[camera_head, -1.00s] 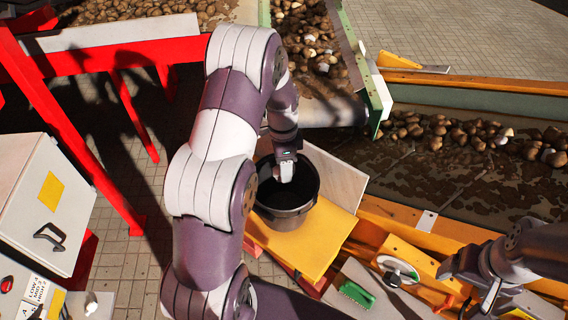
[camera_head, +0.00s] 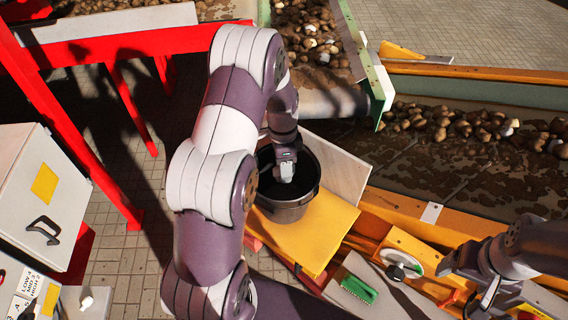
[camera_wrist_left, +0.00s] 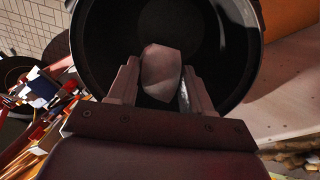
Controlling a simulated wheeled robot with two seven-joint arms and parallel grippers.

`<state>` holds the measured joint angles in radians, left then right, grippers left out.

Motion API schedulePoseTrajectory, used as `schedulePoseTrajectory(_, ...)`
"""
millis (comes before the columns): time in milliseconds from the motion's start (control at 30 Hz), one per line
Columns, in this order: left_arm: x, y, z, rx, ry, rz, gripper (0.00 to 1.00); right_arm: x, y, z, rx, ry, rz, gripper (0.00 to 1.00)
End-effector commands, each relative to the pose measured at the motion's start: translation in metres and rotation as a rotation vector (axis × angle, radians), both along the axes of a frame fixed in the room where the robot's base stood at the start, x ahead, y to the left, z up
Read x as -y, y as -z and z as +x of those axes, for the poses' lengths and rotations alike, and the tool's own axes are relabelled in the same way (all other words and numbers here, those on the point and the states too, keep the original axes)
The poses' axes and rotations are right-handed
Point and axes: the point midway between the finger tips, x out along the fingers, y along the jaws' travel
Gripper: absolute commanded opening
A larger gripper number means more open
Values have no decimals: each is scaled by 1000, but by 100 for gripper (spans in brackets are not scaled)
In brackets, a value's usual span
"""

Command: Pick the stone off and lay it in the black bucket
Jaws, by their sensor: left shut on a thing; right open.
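The black bucket (camera_head: 287,212) stands upright on a yellow platform in the middle of the head view. My left gripper (camera_head: 285,176) points down at the bucket's mouth. In the left wrist view my left gripper (camera_wrist_left: 160,90) is shut on a pale grey-pink stone (camera_wrist_left: 160,70), with the bucket's dark inside (camera_wrist_left: 205,35) behind it. The stone's depth against the rim is hard to tell. My right gripper (camera_head: 468,285) is at the lower right, open, apart from the bucket; its fingertips are partly hidden.
The yellow platform (camera_head: 325,228) carries the bucket, with a pale board (camera_head: 340,170) behind it. Potato belts (camera_head: 455,130) run at the right and back. A green brush (camera_head: 358,288) lies at the front. Red frame bars (camera_head: 85,135) and a grey cabinet (camera_head: 35,190) stand at left.

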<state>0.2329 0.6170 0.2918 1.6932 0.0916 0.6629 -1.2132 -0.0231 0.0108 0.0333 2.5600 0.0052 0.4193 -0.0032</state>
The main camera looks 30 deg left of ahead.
Motion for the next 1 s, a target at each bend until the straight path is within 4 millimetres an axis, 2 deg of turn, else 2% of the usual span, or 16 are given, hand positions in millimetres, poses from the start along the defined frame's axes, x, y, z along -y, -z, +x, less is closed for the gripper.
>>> schedulePoseTrajectory(300,0,5,0,0,0,0,10,0,3,0,0,0,0,79)
schedulePoseTrajectory(333,0,5,0,0,0,0,53,0,3,0,0,0,0,79)
schedulePoseTrajectory(400,0,5,0,0,0,0,76,0,3,0,0,0,0,79)
schedulePoseTrajectory(433,0,5,0,0,0,0,79,0,3,0,0,0,0,79)
schedulePoseTrajectory(767,-1,0,1,1,0,0,79,0,6,0,0,0,0,79)
schedulePoseTrajectory(867,-2,-16,4,6,0,1,79,0,14,0,0,0,0,79)
schedulePoseTrajectory(1000,-6,-55,8,7,1,2,79,0,25,0,0,0,0,79)
